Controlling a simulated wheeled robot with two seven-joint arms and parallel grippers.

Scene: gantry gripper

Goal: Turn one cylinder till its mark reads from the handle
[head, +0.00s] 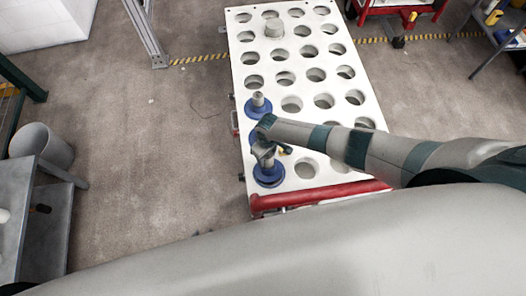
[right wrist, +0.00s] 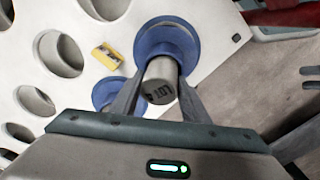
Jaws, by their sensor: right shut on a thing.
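The grey cylinder (right wrist: 160,76) with a blue flange (right wrist: 166,42) stands in a hole at the near left corner of the white holed plate (head: 310,184). My right gripper (head: 266,155) is over it, and its fingers close on the cylinder's sides in the right wrist view. A dark printed mark (right wrist: 159,93) shows on the cylinder between the fingers, tilted; I cannot read it surely. A second blue-flanged cylinder (head: 258,103) stands further back in the same row. Another blue flange (right wrist: 106,93) is partly hidden by a finger. The red handle (head: 320,197) runs along the plate's near edge. My left gripper is out of view.
A small yellow object (right wrist: 107,56) lies on the plate beside the row. A plain grey cylinder (head: 275,28) stands at the far end. Most other holes are empty. A grey table (head: 45,210) and a bin (head: 42,147) stand left, with open floor between.

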